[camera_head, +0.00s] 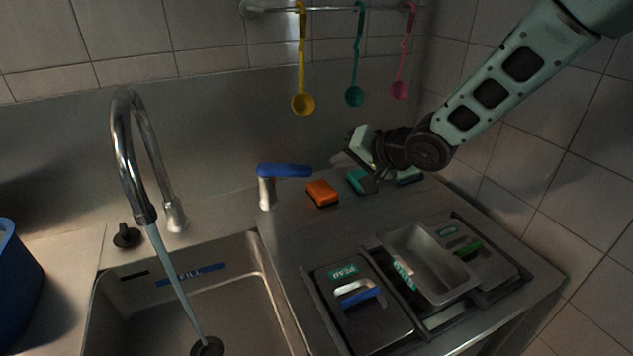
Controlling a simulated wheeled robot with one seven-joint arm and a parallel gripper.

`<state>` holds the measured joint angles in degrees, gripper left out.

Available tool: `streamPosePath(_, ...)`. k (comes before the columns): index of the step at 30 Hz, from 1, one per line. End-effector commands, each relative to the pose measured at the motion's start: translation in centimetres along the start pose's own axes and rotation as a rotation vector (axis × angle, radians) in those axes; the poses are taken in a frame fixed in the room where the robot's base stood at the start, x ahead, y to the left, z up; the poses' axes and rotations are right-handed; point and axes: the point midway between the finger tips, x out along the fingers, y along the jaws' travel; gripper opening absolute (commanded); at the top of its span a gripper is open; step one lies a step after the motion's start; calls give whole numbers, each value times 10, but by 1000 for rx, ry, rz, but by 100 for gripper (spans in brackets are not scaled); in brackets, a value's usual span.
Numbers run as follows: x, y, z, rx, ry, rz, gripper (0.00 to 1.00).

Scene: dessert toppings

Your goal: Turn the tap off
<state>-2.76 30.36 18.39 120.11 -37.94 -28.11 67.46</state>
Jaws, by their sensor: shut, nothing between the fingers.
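The tap's curved chrome spout (127,150) rises behind the sink on the left. A stream of water (174,275) runs from it down to the drain. A lever with a blue handle (284,170) on a short chrome post (267,192) stands to the right of the spout, its handle pointing right. My gripper (340,160) is shut and empty, just right of the blue handle's end. A small gap seems to lie between them, though I cannot tell the depth exactly.
An orange sponge (322,193) and a green sponge (358,181) lie below my gripper. Yellow (302,103), green (354,95) and pink (400,89) ladles hang from a rail behind. Lidded bins (357,307) and a metal tray (430,262) fill the front right. A blue container (15,275) stands at the left edge.

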Motion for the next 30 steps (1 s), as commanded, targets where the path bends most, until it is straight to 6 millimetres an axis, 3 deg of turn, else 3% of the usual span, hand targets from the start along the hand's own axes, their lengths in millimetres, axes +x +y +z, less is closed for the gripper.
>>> streamPosePath(1,20,21,-7,79,20,-72,0)
streamPosePath(4,40,40,-24,232,27,-241,0)
streamPosePath(9,51,70,-35,437,-31,-467,0)
streamPosePath(13,50,81,-36,521,-78,-559,0)
streamPosePath(20,58,75,-38,547,-99,-590,0)
streamPosePath(30,109,40,-41,545,-99,-589,0)
